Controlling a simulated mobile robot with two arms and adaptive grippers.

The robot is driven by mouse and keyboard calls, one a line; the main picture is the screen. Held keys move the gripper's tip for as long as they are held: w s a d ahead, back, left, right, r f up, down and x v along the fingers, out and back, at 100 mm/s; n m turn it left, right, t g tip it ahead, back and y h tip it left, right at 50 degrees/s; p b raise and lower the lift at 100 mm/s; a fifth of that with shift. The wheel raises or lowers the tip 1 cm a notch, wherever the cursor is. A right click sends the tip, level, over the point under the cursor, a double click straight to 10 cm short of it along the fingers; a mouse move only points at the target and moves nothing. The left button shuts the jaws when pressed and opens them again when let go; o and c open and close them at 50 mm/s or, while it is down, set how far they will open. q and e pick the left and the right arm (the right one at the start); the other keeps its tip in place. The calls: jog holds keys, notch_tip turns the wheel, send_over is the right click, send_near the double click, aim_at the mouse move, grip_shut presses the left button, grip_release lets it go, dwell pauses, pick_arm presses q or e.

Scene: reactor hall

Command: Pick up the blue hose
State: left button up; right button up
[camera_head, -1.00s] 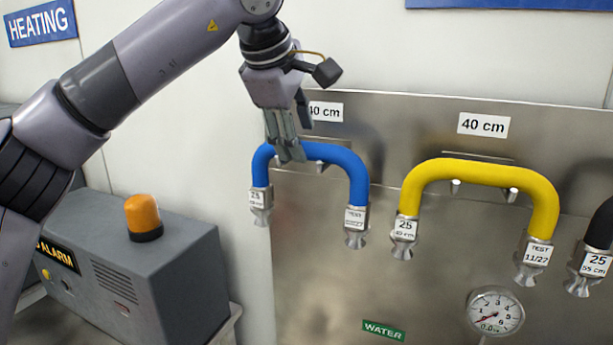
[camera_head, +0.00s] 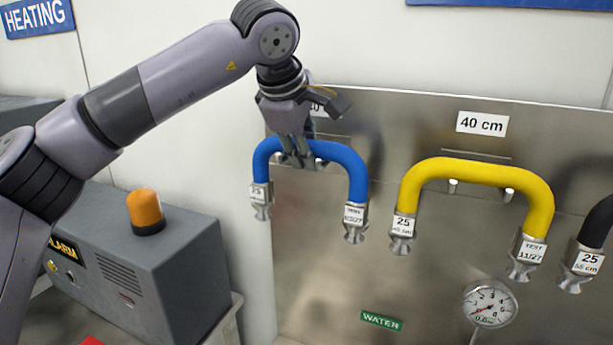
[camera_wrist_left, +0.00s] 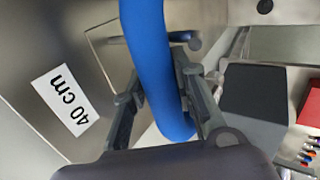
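The blue hose (camera_head: 341,155) is an upside-down U with metal end fittings, hanging on the steel panel at the upper middle of the head view. My left gripper (camera_head: 298,161) is at the left part of its top bend, coming from above. In the left wrist view the blue hose (camera_wrist_left: 150,60) runs between the two fingers of my left gripper (camera_wrist_left: 160,85). The fingers look spread, one on each side of the hose. The far fingertips are partly hidden, and firm contact does not show. My right gripper is not in view.
A yellow hose (camera_head: 480,171) hangs to the right, with a black hose (camera_head: 600,222) at the right edge. A pressure gauge (camera_head: 490,304) and a green WATER label (camera_head: 381,321) are below. A grey alarm box (camera_head: 165,275) with an orange lamp (camera_head: 145,209) stands at lower left.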

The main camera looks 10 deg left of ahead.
pick_arm(q)
grip_shut()
jog(key=shift+r, duration=0.1)
